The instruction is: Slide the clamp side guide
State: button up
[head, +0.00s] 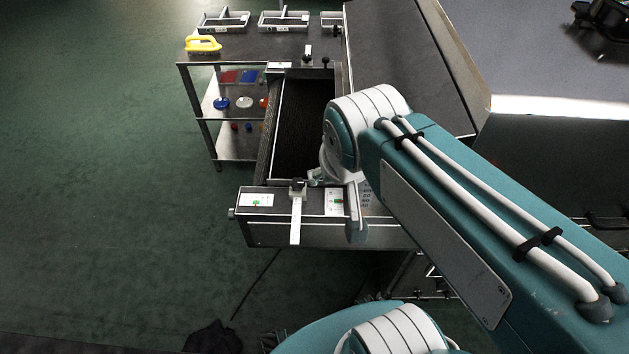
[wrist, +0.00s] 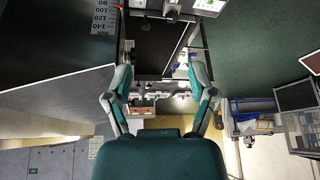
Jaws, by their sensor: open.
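The clamp (head: 297,186) is a small dark block on the near end plate of the conveyor, with a white scale strip (head: 295,222) hanging toward me. A thin pale side guide rail (head: 278,130) runs from there along the left of the dark belt (head: 305,125). My gripper (wrist: 158,54) is open and empty in the wrist view, its two fingers apart with the dark belt beyond them. In the head view my arm mostly hides it, just right of the clamp. A numbered scale (wrist: 104,16) shows at the top left of the wrist view.
A second small clamp (head: 307,52) stands at the belt's far end. The large dryer housing (head: 560,75) fills the right. Green floor (head: 90,180) is clear at left.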

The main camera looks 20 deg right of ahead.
jog(key=w+d+f+m+g+h, duration=0.3)
jog(key=w+f+m, duration=0.9)
jog(key=w, duration=0.5)
jog(key=x, duration=1.1)
jog(key=shift+d+f, duration=0.1)
jog(key=shift+f, duration=0.3)
jog(key=shift+n+h, duration=0.3)
